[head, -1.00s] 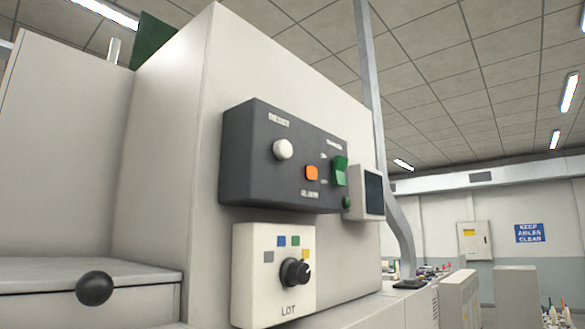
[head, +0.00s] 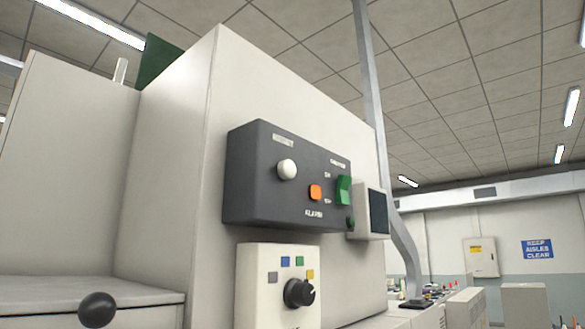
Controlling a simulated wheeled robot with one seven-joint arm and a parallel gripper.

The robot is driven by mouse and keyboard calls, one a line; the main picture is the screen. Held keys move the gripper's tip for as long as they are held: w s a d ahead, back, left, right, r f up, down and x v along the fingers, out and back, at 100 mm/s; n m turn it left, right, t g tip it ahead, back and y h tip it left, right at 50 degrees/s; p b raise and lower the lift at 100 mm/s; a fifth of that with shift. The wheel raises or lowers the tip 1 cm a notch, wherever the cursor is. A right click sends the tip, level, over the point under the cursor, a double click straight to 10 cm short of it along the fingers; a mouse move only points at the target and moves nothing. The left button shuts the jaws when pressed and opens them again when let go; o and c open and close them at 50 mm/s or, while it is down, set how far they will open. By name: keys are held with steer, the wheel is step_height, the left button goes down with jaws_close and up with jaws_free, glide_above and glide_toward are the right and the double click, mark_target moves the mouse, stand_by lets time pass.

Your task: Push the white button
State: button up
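The white button (head: 287,170) is a round knob on the upper left of a dark grey control box (head: 252,185). It stands out from the box face, under a small blurred white label. The box is fixed to the side of a large cream machine (head: 180,160). My gripper is not in view.
Below the box is a cream panel (head: 262,300) with a black rotary knob (head: 299,293) and colored squares. A small screen unit (head: 372,212) juts out at right. A black ball knob (head: 97,310) sticks out at lower left. A grey post (head: 375,120) rises behind.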

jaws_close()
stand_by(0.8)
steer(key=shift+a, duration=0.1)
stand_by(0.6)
